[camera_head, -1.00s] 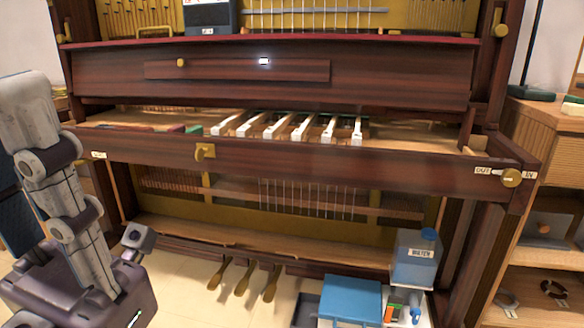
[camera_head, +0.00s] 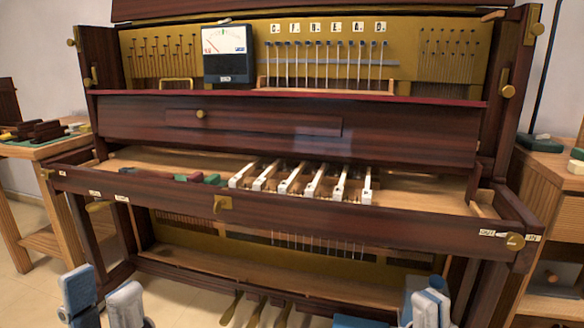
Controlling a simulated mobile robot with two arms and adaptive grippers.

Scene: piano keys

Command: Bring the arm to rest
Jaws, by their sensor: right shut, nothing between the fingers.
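My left gripper (camera_head: 103,292) shows at the bottom left, its two grey-blue fingers apart with nothing visible between them. My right gripper (camera_head: 428,303) shows at the bottom right, shut and empty. Both are low in front of the piano and cut off by the lower picture edge, so the arms behind them are mostly hidden. The dark wooden piano (camera_head: 345,209) stands behind them. Its white-fronted keys (camera_head: 313,186) lie in the key bed, above and well apart from both grippers.
A meter (camera_head: 228,52) stands in the upper piano. Red and green blocks (camera_head: 203,178) lie left of the keys. A wooden table (camera_head: 35,150) is left, a wooden cabinet (camera_head: 545,180) right. Brass pedals (camera_head: 257,312) and a blue box (camera_head: 358,322) are at the bottom.

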